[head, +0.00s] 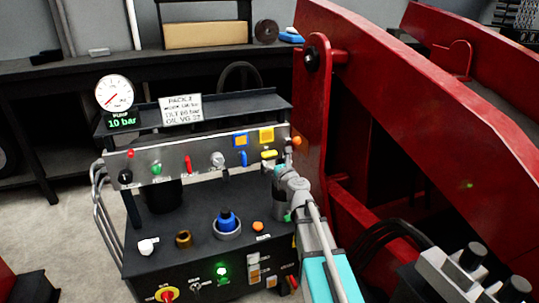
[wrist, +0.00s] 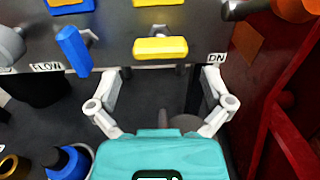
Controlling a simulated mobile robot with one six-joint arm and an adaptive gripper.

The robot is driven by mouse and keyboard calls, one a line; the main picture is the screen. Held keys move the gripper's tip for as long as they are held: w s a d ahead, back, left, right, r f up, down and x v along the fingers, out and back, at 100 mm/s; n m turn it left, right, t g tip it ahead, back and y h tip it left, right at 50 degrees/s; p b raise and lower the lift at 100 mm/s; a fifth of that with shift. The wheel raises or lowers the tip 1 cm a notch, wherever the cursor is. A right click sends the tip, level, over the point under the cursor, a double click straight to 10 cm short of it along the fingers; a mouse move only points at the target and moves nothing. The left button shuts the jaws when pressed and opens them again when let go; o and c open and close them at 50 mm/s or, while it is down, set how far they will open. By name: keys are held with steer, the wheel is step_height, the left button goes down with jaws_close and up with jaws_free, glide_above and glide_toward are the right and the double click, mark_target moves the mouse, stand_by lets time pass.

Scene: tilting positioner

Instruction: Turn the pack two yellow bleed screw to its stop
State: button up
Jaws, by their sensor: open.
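The yellow bleed screw (wrist: 160,47) is a bar-shaped yellow handle on the grey panel, lying level, below a yellow square plate (head: 266,134). In the head view its yellow bar (head: 269,154) shows just above my gripper. My gripper (wrist: 160,80) is open and empty, its two fingers spread wide, below the yellow bar and apart from it in the wrist view. A sign (head: 181,110) on the pack's top reads PACK 2. The gauge display (head: 122,121) shows 10 bar.
A blue handle (wrist: 74,50) stands tilted left of the yellow one, above the FLOW label. A dark lever with an orange knob (wrist: 294,8) is at the upper right. The red steel frame (head: 325,130) is close on the right. Red and green controls (head: 156,170) are farther left.

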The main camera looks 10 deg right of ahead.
mark_target(271, 155)
steer(key=shift+w+a, duration=0.25)
steer(key=shift+w, duration=1.15)
steer(key=shift+w+a, duration=0.2)
steer(key=shift+w, duration=1.15)
steer(key=c, duration=0.9)
steer(key=shift+o, duration=0.2)
